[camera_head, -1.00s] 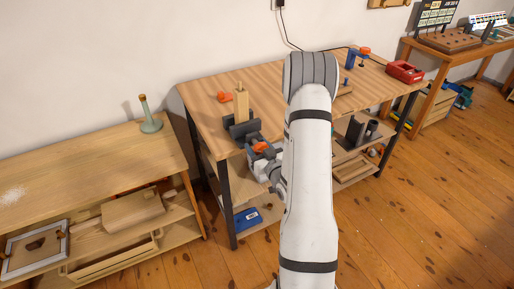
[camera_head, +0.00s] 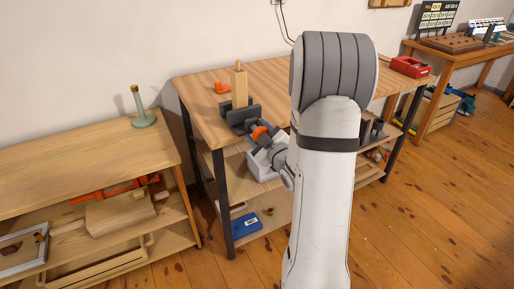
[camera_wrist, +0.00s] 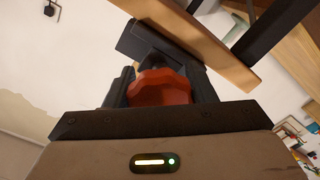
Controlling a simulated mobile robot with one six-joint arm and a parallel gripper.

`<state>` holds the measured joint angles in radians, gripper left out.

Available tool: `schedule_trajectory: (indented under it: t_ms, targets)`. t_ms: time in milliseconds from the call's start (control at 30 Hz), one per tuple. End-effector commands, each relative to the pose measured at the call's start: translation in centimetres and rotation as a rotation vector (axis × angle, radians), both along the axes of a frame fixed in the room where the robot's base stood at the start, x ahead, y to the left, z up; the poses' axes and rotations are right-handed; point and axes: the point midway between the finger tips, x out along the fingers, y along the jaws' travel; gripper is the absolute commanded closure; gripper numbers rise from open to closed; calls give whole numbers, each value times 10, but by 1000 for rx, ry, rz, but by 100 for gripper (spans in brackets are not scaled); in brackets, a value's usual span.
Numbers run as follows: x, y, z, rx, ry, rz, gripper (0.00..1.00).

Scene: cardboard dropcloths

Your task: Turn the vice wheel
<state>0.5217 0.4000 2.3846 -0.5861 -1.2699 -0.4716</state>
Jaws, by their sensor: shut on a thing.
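The vice (camera_head: 240,115) is dark grey and sits at the front left corner of the workbench. A light wooden block (camera_head: 240,85) stands upright in its jaws. The orange-red vice wheel (camera_head: 259,132) is on the vice's front side. In the wrist view the wheel (camera_wrist: 160,88) lies between the two dark fingers of my gripper (camera_wrist: 163,80), which is shut on it. The wrist view is tilted, and the vice body (camera_wrist: 150,42) shows beyond the wheel. In the head view my gripper (camera_head: 257,135) is small and partly hidden at the wheel.
The workbench top (camera_head: 200,95) holds an orange item (camera_head: 221,88) behind the vice and a red box (camera_head: 410,67) at the far right. A low shelf (camera_head: 60,160) with a green vase (camera_head: 140,108) stands to the left. My arm hides the bench's middle. Floor is open at right.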

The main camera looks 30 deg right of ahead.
Motion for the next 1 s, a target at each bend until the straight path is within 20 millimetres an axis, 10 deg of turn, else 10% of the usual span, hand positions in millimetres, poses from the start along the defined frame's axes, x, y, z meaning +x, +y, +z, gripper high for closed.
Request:
schedule_trajectory:
  t_ms: [1000]
  targets:
    - [0, -1, -2, -903, -34, 0, 72]
